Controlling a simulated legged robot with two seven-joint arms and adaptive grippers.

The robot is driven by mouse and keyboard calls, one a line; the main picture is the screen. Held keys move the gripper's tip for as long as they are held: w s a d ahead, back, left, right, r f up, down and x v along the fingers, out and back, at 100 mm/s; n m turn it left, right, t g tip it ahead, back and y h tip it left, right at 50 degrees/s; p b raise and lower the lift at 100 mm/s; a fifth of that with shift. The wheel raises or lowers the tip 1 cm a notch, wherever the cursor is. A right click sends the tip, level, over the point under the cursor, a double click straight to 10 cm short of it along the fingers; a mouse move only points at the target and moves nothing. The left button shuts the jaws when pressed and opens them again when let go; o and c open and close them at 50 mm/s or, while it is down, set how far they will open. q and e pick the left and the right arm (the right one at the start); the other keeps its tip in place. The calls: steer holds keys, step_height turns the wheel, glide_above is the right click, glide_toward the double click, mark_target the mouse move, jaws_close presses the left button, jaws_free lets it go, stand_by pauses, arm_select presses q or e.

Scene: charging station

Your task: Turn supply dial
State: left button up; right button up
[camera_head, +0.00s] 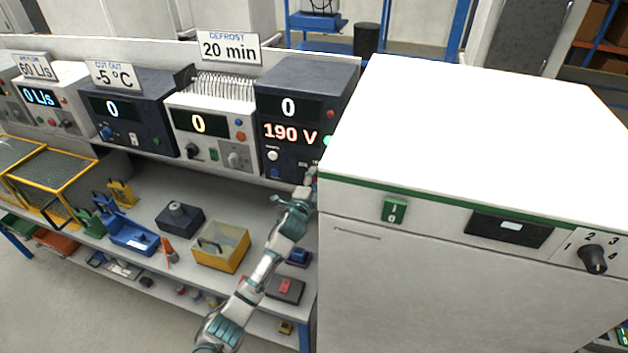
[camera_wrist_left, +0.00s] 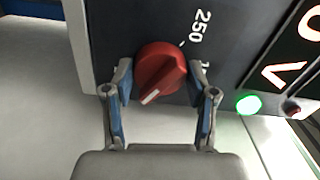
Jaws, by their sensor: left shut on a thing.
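The supply unit (camera_head: 345,80) is a dark box at the right end of the bench shelf, reading 0 above and 190 V below. In the left wrist view its red dial (camera_wrist_left: 158,70) has a white pointer line aimed to the lower left, with a 250 mark above it. My left gripper (camera_wrist_left: 160,84) is shut on the dial, one finger on each side. In the head view the left gripper (camera_head: 309,180) reaches the unit's lower right, and the dial is mostly hidden there. The right gripper is not in view.
A large white cabinet (camera_head: 470,130) with a green switch (camera_head: 395,210) and black knob (camera_head: 593,259) stands close on the right. Other instrument boxes line the shelf to the left. A yellow bin (camera_head: 220,250) and small tools lie below. A green light (camera_wrist_left: 248,105) glows beside the dial.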

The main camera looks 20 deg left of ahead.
arm_select(q)
steer(key=o, duration=1.2)
steer(key=shift+f, duration=0.35)
steer(key=shift+c, duration=0.2)
steer(key=shift+r, duration=0.1)
steer(key=shift+s+r, duration=0.1)
steer(key=s, duration=1.1)
steer(key=shift+s+a, duration=0.2)
steer(key=shift+s, duration=0.1)
